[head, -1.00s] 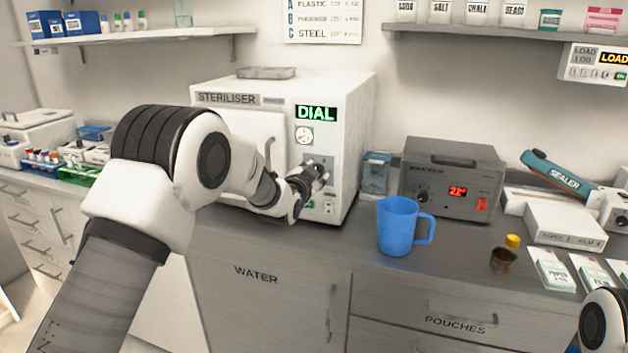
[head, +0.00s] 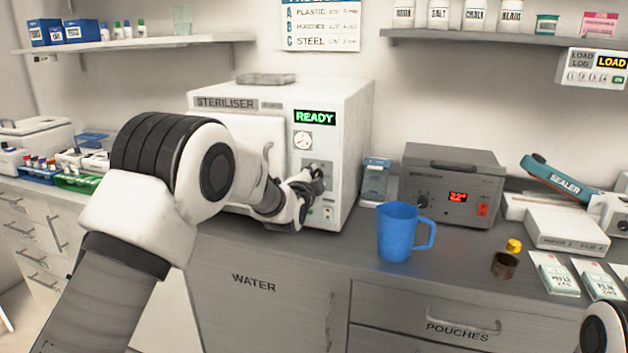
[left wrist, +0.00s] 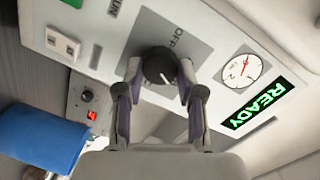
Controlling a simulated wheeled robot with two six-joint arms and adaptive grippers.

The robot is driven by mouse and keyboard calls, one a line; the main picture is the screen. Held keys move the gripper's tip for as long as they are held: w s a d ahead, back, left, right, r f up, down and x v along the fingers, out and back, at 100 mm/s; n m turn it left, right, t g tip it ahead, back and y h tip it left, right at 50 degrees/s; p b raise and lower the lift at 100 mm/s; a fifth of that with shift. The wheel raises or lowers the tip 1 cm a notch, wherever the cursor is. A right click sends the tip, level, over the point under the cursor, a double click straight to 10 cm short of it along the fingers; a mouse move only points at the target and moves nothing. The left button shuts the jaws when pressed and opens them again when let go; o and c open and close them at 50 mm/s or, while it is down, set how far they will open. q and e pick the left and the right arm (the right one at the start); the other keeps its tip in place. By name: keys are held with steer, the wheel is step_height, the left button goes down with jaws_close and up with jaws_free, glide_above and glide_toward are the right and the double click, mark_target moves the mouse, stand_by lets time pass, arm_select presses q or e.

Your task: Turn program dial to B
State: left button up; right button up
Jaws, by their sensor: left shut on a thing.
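The white steriliser (head: 355,130) stands on the counter, its green display (head: 315,117) reading READY. In the left wrist view the same display (left wrist: 258,103) lies at the right, beside a round gauge (left wrist: 242,70). The black program dial (left wrist: 159,66) sits on a grey plate with a pale pointer mark. My left gripper (left wrist: 161,76) is shut on the dial, one finger on each side of it. In the head view my left gripper (head: 315,178) is against the steriliser's front panel and hides most of the dial. The dial's letters are mostly covered or too small to read.
A blue jug (head: 397,232) stands on the counter to the right of the steriliser. A wall chart (head: 320,25) lists A plastic, B pouches, C steel.

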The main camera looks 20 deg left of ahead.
arm_select(q)
steer(key=shift+r, duration=0.2)
steer(key=o, duration=1.1)
steer(key=shift+o, duration=0.2)
steer(key=shift+w+f, duration=0.1)
steer(key=shift+f, duration=0.05)
steer(key=s+r, duration=0.1)
steer(key=s, duration=1.1)
steer(key=shift+d, duration=0.15)
